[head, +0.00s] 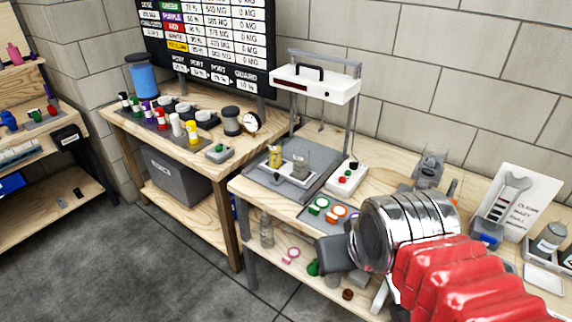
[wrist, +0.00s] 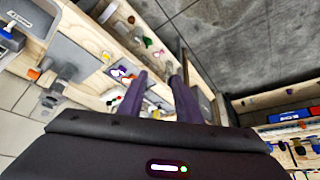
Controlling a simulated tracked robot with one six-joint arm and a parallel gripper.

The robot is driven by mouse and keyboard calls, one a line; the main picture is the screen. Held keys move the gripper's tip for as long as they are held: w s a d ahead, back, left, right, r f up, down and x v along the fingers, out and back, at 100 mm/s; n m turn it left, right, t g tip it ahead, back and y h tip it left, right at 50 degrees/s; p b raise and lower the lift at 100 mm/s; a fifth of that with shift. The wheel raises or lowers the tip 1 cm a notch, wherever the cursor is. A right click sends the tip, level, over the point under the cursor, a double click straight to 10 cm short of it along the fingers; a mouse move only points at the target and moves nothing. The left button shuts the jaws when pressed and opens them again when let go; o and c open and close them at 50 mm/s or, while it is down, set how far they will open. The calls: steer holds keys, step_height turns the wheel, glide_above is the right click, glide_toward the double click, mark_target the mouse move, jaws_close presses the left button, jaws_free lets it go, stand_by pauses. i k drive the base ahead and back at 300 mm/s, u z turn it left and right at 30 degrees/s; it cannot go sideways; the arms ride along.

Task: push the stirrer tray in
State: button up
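The stirrer tray appears to be the small white tray (head: 299,173) in the head view. It holds a yellow bottle (head: 275,156) and a beaker (head: 302,163), and sits on a dark grey base (head: 262,176) under a frame with a white head unit (head: 316,83). The tray's travel is too small to tell. My gripper (wrist: 160,76) has its two dark fingers apart with nothing held between them in the wrist view. In the head view my arm's end is at the bench front, right of and nearer than the tray. I cannot identify the tray surely in the wrist view.
A white control box (head: 346,177) with a red button stands right of the base. A mat with coloured rings (head: 319,206) lies in front. Jars and vials (head: 192,132) crowd the left bench. A lower shelf (head: 275,254) holds small items.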

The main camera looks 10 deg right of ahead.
mark_target(285, 173)
steer(key=z, duration=0.05)
steer(key=i, duration=0.3)
steer(key=u, duration=0.05)
steer(key=k, duration=1.3)
steer(key=u, duration=0.5)
steer(key=i, duration=1.6)
steer(key=z, duration=0.4)
steer(key=i, duration=0.65)
steer(key=z, duration=0.4)
